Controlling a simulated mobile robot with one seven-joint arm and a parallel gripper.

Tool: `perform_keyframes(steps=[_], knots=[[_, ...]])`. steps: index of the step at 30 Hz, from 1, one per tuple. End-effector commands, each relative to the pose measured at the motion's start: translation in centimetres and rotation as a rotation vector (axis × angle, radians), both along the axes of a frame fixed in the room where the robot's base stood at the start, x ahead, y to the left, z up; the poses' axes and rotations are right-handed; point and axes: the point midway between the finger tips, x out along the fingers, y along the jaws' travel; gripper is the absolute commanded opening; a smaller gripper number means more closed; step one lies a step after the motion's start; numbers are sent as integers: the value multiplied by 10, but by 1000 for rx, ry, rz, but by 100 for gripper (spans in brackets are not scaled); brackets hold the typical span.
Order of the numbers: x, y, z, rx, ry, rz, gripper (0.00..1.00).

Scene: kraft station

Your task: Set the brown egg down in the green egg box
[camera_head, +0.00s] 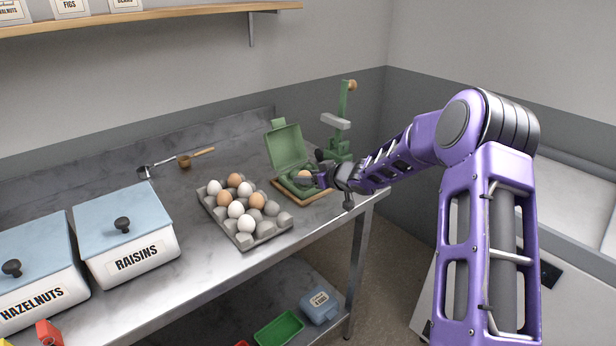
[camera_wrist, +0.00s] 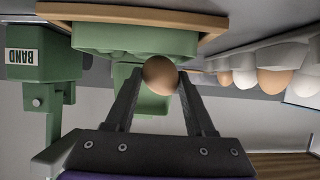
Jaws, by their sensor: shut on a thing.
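The brown egg (camera_head: 304,174) is between the two fingers of my gripper (camera_head: 312,181). In the wrist view the egg (camera_wrist: 160,76) sits between the fingertips of my gripper (camera_wrist: 159,84), which is shut on it. The green egg box (camera_head: 286,149) stands with its lid raised on a wooden board at the right end of the table. In the head view the egg appears at the open lower half of the box. The green box also shows in the wrist view (camera_wrist: 120,40), close to the egg. I cannot tell whether the egg touches the box.
A grey egg tray (camera_head: 249,241) with several white and brown eggs lies left of the box. A green stand (camera_head: 343,105) is behind my gripper. The raisins bin (camera_head: 129,245) and hazelnuts bin (camera_head: 40,290) stand at the left. A small scoop (camera_head: 185,161) lies near the back wall.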

Motion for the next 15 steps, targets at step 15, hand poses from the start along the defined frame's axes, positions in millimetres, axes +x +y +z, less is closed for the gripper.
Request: perform_keyframes(steps=[15], knots=[[0,0,-8,-1,-1,0,23]])
